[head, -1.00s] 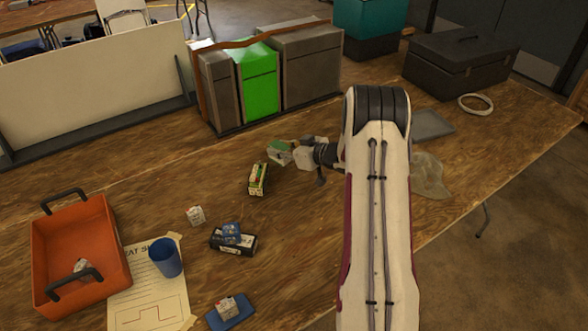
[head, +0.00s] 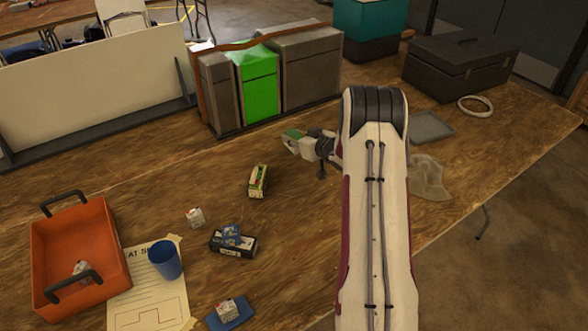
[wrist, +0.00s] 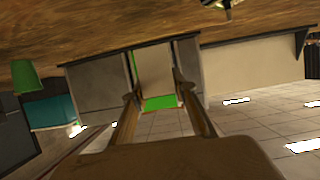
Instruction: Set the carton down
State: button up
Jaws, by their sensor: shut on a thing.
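My gripper (head: 304,147) is shut on a small carton with a green patch and pale sides (head: 290,136). It holds the carton over the back part of the wooden table, in front of the bins. The wrist view is upside down. It shows the carton's pale face (wrist: 155,72) between my two fingers (wrist: 160,105). I cannot tell whether the carton touches the table.
A grey and green bin set (head: 258,82) is behind. An orange tray (head: 81,250), blue cup (head: 165,259), black box (head: 236,245) and small white carton (head: 195,217) are at left front. Bare wood surrounds the green-and-white box.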

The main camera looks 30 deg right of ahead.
jog(key=shift+f, duration=3.05)
jog(key=shift+f, duration=0.15)
jog(key=shift+f, duration=1.75)
jog(key=shift+f, duration=0.15)
jog(key=o, duration=1.1)
jog(key=shift+r, duration=0.2)
jog(key=shift+v, duration=6)
